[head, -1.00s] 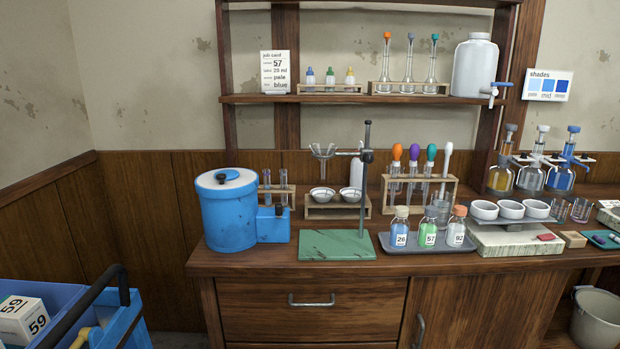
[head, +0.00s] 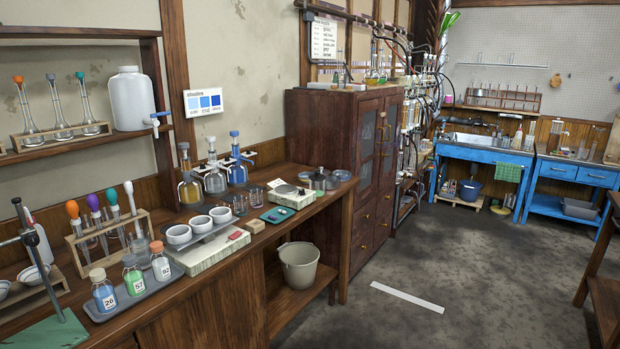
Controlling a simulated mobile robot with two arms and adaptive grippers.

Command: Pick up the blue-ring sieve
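I cannot make out a blue-ring sieve in the head view. Round metal ware (head: 319,180) sits near the right end of the wooden bench (head: 222,262), too small to tell what it is. Neither of my grippers is in view.
Jars 26, 57 and 92 stand on a grey tray (head: 150,286) on the bench. White bowls (head: 198,229) stand right of it. A bucket (head: 298,266) is on the low shelf. A dark cabinet (head: 335,170) stands beyond. Blue sink tables (head: 484,158) stand far back. The middle floor is open.

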